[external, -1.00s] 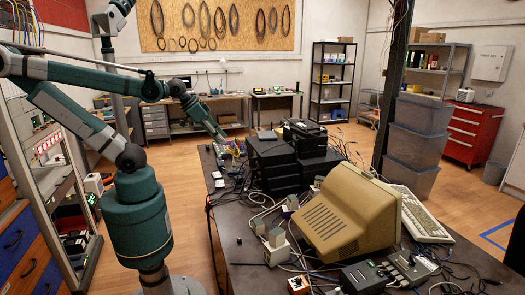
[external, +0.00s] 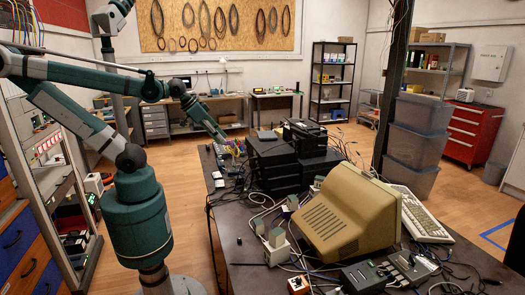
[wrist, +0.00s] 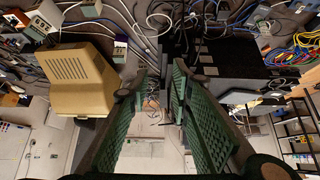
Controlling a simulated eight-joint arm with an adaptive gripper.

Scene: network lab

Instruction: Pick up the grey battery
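I cannot pick out the grey battery with certainty in either view. A small dark upright piece (external: 239,240) stands on the bare left part of the table, too small to identify. My gripper (external: 222,138) is at the far left end of the table in the external view, above the coloured cables and left of the black stacked boxes. In the wrist view my gripper (wrist: 164,80) shows two green ribbed fingers with a gap between them. It is open, and I see nothing held between the fingers.
A beige monitor (external: 348,215) and a keyboard (external: 424,216) fill the table's right side. Black stacked boxes (external: 272,165) stand behind. Loose cables and small adapters (external: 276,252) crowd the middle. The table's front left (external: 225,215) is mostly bare.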

